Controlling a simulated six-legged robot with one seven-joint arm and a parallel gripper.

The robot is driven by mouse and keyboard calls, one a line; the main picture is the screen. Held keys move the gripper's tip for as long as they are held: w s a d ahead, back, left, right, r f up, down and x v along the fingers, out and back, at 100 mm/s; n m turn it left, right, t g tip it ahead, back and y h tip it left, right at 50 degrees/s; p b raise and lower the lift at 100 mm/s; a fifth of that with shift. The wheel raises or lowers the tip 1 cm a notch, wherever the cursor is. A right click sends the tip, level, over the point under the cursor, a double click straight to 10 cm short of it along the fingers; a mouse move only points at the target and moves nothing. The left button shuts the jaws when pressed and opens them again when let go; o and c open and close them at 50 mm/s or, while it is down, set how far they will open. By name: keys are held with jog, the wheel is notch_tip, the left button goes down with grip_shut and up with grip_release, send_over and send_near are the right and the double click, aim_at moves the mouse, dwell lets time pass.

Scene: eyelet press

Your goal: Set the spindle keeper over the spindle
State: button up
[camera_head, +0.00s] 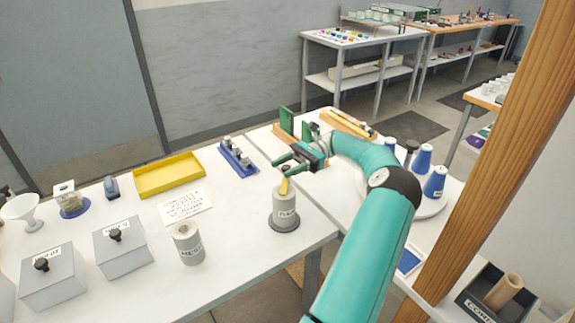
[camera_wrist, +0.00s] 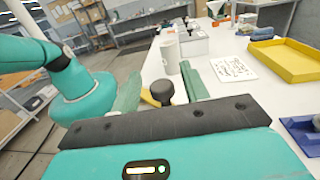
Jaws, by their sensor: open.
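My gripper (camera_head: 284,165) is open, its fingers reaching left just above a pale labelled roll (camera_head: 285,212) on a dark round base. A yellow piece (camera_head: 285,187) stands on top of the roll, below the fingers; I cannot tell whether it is the keeper or part of the spindle. In the wrist view my green fingers (camera_wrist: 160,92) are spread apart. A black round knob (camera_wrist: 167,84) shows between them, with a yellow piece (camera_wrist: 150,98) beside it. The knob is not visibly gripped. The spindle is mostly hidden, and I cannot clearly identify the keeper.
A second roll (camera_head: 188,246) stands to the left, near two knobbed boxes (camera_head: 120,250). A yellow tray (camera_head: 167,175), a white sheet (camera_head: 185,206) and a blue rack (camera_head: 238,162) lie behind. Blue cones (camera_head: 435,182) stand right of my arm. A wooden post (camera_head: 510,150) rises at right.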

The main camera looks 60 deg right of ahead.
aim_at(287, 168)
jog(key=r, duration=0.3)
jog(key=shift+s+a+r, duration=0.25)
jog(key=shift+a+r, duration=0.05)
jog(key=shift+r, duration=0.1)
jog(key=s+a+r, duration=0.7)
jog(key=a+r, duration=0.2)
jog(key=a, duration=0.2)
jog(key=shift+a, duration=0.15)
